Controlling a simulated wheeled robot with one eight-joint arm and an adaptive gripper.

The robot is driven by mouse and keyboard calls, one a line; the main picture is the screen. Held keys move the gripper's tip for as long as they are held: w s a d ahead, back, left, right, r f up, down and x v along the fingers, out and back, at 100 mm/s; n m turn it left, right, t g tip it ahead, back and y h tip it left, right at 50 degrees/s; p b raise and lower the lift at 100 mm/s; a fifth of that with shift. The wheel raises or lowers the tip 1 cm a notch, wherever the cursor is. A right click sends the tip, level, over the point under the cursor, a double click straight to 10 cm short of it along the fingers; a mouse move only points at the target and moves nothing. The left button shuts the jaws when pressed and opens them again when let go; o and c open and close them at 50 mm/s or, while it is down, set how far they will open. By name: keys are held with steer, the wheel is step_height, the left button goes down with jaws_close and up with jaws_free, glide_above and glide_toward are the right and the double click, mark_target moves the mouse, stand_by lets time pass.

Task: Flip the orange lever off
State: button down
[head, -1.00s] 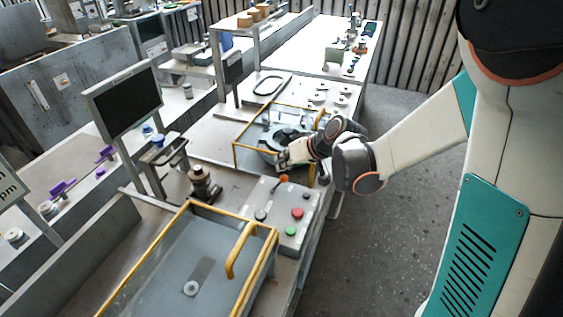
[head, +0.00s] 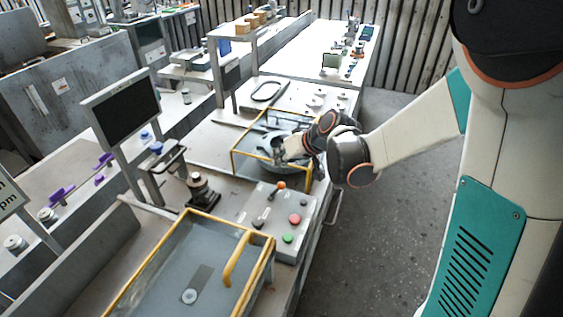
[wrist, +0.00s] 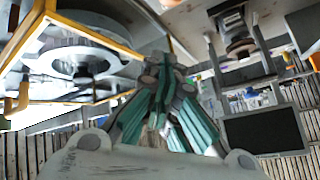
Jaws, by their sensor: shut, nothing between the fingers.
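The orange lever (head: 281,186) stands on the grey control box (head: 255,208) in the head view, its orange tip leaning up and to the right of its base. My gripper (head: 279,153) is beyond the lever in the picture, over the yellow-framed housing (head: 234,164), and apart from the lever. In the wrist view my gripper (wrist: 158,105) has its teal fingers together with nothing seen between them. I cannot make out the lever in the wrist view.
The box also carries a red button (head: 295,218), a green button (head: 288,238) and a dark knob (head: 258,224). A nearer yellow-framed enclosure (head: 190,212) with a raised handle stands in front. A monitor (head: 122,108) is at left. Floor at right is clear.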

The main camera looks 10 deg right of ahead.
steer(key=s+d+r+p, duration=0.2)
steer(key=s+d+r, duration=0.3)
steer(key=d, duration=0.1)
steer(key=shift+s+r, duration=0.15)
stand_by(0.5)
steer(key=s+r+m+h+b, duration=0.1)
steer(key=s+r+h, duration=0.2)
steer(key=s+r, duration=0.2)
steer(key=s+f+h+b, duration=0.1)
steer(key=s+b, duration=0.1)
steer(key=s, duration=0.6)
steer(key=s+f+h+b, duration=0.1)
steer(key=s+f+b, duration=0.1)
steer(key=s, duration=0.6)
steer(key=shift+s+f+m, duration=0.25)
steer(key=shift+f+m, duration=0.05)
steer(key=shift+m, duration=0.1)
steer(key=shift+d, duration=0.1)
